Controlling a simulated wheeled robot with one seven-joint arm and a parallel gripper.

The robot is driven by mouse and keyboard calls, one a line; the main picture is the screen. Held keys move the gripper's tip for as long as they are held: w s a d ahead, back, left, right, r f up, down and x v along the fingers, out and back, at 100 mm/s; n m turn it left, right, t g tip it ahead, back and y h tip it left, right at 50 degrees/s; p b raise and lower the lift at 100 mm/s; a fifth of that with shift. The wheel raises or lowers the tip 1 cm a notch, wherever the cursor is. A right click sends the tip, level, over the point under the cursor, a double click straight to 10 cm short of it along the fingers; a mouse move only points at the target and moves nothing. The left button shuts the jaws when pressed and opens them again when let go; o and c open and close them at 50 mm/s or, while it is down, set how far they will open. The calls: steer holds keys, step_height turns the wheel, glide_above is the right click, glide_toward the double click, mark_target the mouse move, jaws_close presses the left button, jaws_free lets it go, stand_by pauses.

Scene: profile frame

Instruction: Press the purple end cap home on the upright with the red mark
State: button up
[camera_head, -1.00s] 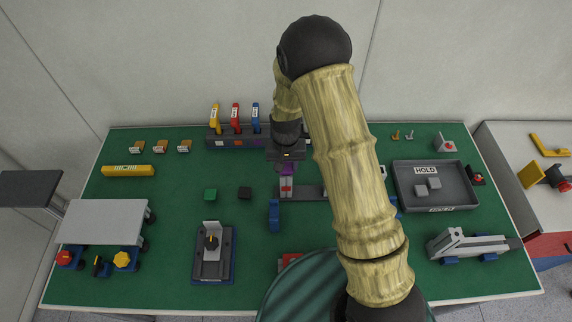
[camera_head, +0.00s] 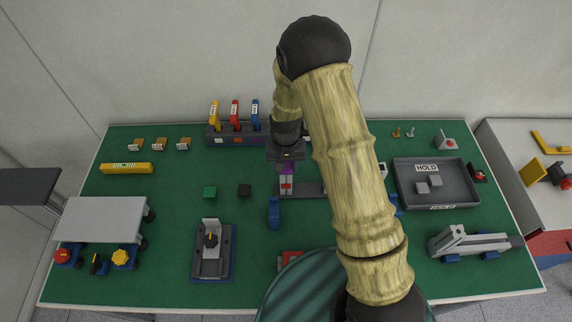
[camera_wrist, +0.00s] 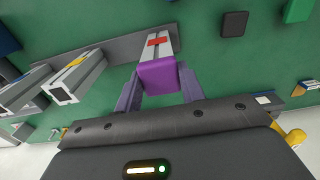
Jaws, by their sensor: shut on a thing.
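The purple end cap (camera_wrist: 158,76) sits between the two fingers of my gripper (camera_wrist: 160,84) in the wrist view, with the jaws shut on it. It lies at the near end of the grey upright (camera_wrist: 148,46), whose red mark (camera_wrist: 158,41) shows just beyond it. In the head view the cap (camera_head: 287,168) is at the top of the upright, below my gripper (camera_head: 287,164), with the red mark (camera_head: 286,185) under it. The cap covers the upright's end, so I cannot tell whether a gap is left between them.
Another grey profile with a yellow mark (camera_wrist: 76,62) stands left of the upright in the wrist view. A green block (camera_head: 209,192) and a black block (camera_head: 244,191) lie left of the upright. A grey HOLD tray (camera_head: 470,185) is at the right. My arm hides the middle right.

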mark_target(286, 167)
steer(key=o, duration=1.1)
steer(key=shift+o, duration=0.2)
step_height(286, 167, up, 17)
steer(key=b, duration=0.3)
steer(key=shift+r, duration=0.2)
